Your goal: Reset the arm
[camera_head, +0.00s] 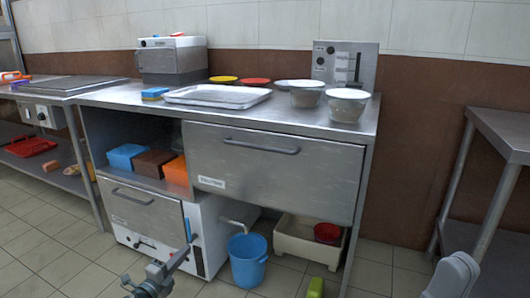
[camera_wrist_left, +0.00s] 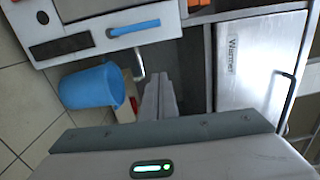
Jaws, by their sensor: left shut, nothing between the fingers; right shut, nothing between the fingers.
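My left gripper (camera_head: 184,253) is low at the front of the head view, in front of the white and steel cabinet and left of the blue bucket (camera_head: 247,262). In the left wrist view, its two grey fingers (camera_wrist_left: 160,98) lie together, shut and empty. They point towards the space between the bucket and the warmer drawer (camera_wrist_left: 262,62). My right gripper is not seen. A light grey part of my right arm shows at the bottom right of the head view.
The steel counter (camera_head: 142,97) holds a tray (camera_head: 218,96), bowls (camera_head: 347,105) and plates. Below it are the wide drawer (camera_head: 270,165) and a cream bin (camera_head: 305,243). Another steel table (camera_head: 508,130) stands at right. Tiled floor lies open at front left.

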